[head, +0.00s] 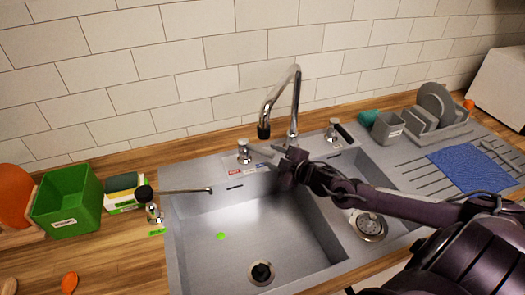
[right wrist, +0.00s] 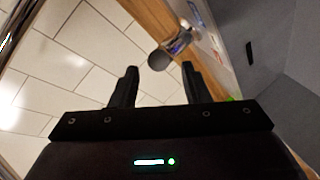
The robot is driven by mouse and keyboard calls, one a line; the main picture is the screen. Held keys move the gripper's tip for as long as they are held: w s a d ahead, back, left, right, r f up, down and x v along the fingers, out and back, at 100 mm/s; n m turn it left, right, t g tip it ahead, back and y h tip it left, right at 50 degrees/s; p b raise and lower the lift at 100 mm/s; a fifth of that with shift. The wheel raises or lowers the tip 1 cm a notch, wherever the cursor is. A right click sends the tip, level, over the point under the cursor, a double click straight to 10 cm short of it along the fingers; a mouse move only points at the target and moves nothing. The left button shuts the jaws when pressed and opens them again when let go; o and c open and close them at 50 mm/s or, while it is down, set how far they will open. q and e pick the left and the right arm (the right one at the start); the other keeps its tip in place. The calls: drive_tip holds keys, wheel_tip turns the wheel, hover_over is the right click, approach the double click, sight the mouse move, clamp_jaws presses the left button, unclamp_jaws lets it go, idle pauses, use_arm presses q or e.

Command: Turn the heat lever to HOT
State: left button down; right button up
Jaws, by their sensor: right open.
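The heat lever (head: 244,152) is a short chrome fitting on the sink's back ledge, left of the tall tap. A red label (head: 236,171) and a blue label (head: 257,167) sit in front of it. My right gripper (head: 276,156) is open and empty, just right of the lever and in front of the tap base. In the right wrist view, the lever's round grey end (right wrist: 159,60) shows ahead of and between the open fingertips (right wrist: 158,68), apart from them. My left gripper is not in view.
The tall chrome tap (head: 296,100) rises close behind my right gripper. A second chrome fitting (head: 333,133) stands right of it. A black-knobbed spout (head: 180,191) reaches over the sink basin (head: 215,255) from the left. A green bin (head: 68,205) and a dish rack (head: 450,135) stand farther off.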

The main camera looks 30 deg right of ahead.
sight(256, 149)
drive_tip(key=x, duration=0.5)
drive_tip(key=shift+d, duration=0.1)
drive_tip(key=shift+w, duration=0.1)
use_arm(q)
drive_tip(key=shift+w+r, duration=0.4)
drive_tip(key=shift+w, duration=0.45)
use_arm(e)
clamp_jaws()
